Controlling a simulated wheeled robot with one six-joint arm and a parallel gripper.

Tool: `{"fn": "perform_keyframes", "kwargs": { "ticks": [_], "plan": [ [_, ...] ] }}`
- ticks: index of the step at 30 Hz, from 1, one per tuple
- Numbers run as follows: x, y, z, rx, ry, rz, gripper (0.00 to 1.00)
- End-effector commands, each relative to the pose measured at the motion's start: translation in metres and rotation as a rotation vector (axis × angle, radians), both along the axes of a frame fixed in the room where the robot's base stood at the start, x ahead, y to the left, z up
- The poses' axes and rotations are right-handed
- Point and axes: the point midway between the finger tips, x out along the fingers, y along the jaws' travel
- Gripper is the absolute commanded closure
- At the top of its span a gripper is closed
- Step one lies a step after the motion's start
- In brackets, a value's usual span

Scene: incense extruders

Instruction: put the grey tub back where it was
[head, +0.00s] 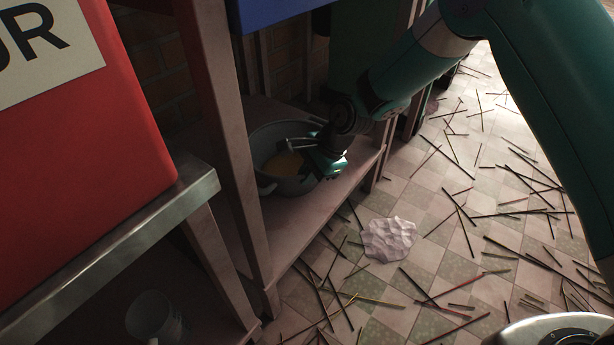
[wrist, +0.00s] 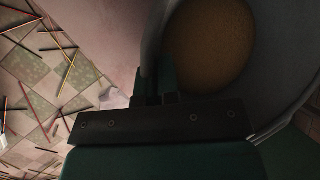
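The grey tub (head: 292,187) stands on the low wooden shelf in the head view, with an orange-brown content inside. My gripper (head: 318,157) is at the tub's right side, over its rim. In the wrist view the tub (wrist: 287,50) fills the upper right and its brown content shows. There my gripper's fingers (wrist: 158,88) are close together, with the tub's rim between them. The fingertips are dark and partly hidden by the rim. The tub looks upright, and I cannot tell whether its base touches the shelf.
A wooden post (head: 222,120) stands left of the tub. A red machine (head: 90,130) on a metal-edged table is at the left, with a pale cup (head: 155,316) below. A blue panel (head: 275,12) hangs above. A crumpled whitish lump (head: 388,239) and scattered sticks lie on the tiled floor.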

Motion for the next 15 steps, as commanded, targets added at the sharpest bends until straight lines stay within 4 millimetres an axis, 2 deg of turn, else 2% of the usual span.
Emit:
{"fn": "perform_keyframes", "kwargs": {
  "ticks": [3,6,7,15],
  "plan": [
    [0.0001,0.0003,-0.0015,0.001,-0.001,0.001,1.00],
    [-0.0001,0.0001,-0.0020,0.000,0.000,0.000,0.77],
    [-0.0001,0.0001,-0.0020,0.000,0.000,0.000,0.72],
    [-0.0001,0.0002,-0.0011,0.000,0.000,0.001,0.72]
  ]
}}
